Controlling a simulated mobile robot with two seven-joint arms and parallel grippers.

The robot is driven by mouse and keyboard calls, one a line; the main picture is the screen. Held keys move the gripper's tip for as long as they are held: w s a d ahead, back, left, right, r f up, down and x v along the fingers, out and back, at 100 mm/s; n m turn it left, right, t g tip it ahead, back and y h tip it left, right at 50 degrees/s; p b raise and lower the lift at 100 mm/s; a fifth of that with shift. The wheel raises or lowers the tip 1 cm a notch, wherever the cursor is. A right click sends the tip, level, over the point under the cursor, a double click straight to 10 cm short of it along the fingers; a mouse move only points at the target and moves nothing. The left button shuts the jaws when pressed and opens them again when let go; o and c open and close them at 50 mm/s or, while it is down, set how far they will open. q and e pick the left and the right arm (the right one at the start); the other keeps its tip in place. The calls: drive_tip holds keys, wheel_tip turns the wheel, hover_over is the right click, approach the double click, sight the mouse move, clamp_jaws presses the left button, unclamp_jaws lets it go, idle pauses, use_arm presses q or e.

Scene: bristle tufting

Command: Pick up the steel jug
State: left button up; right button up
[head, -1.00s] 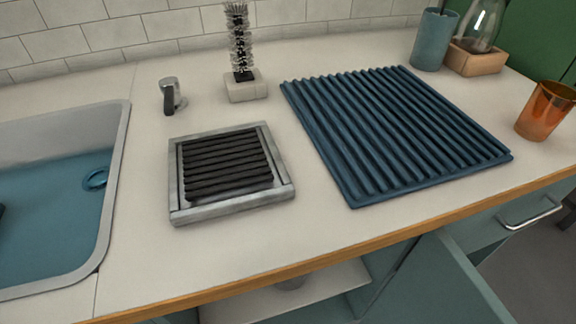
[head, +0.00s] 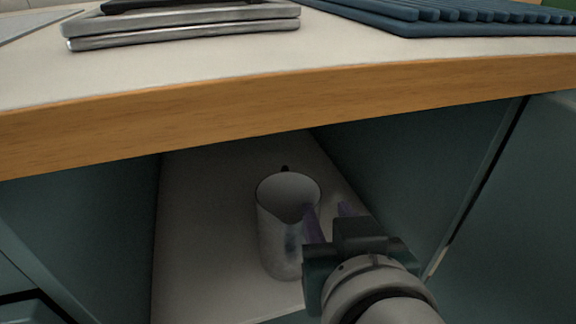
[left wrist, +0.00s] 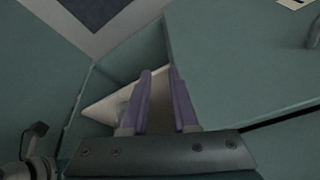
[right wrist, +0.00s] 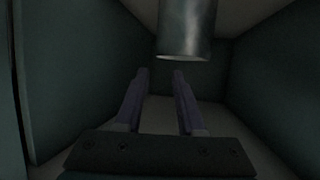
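The steel jug (head: 275,240), grey and open-topped, stands upright on the pale shelf inside the open cabinet under the counter. A small dark bit shows behind its rim; I cannot tell if it is the handle. My right gripper (head: 329,212) reaches in from the lower right, its purple fingers apart, close to the jug's right side. In the right wrist view the jug's lower part (right wrist: 187,32) shows beyond the open fingertips, apart from them. My left gripper (left wrist: 160,70) is open and empty near the teal cabinet fronts; the head view does not show it.
The wooden counter edge (head: 300,100) runs above the cabinet opening. Teal cabinet walls (head: 85,225) close in on both sides. The shelf (head: 200,210) has bare room left of the jug. A metal tray (head: 185,35) and blue ribbed mat (head: 470,25) lie on the counter.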

sight(315, 188)
drive_tip(key=b+x, duration=0.3)
drive_tip(key=x, duration=0.4)
drive_tip(key=shift+w+f+b, duration=0.1)
drive_tip(key=shift+f+b, duration=0.2)
drive_tip(key=shift+w, duration=0.55)
drive_tip(key=shift+s, duration=0.1)
drive_tip(key=shift+c, duration=0.5)
clamp_jaws()
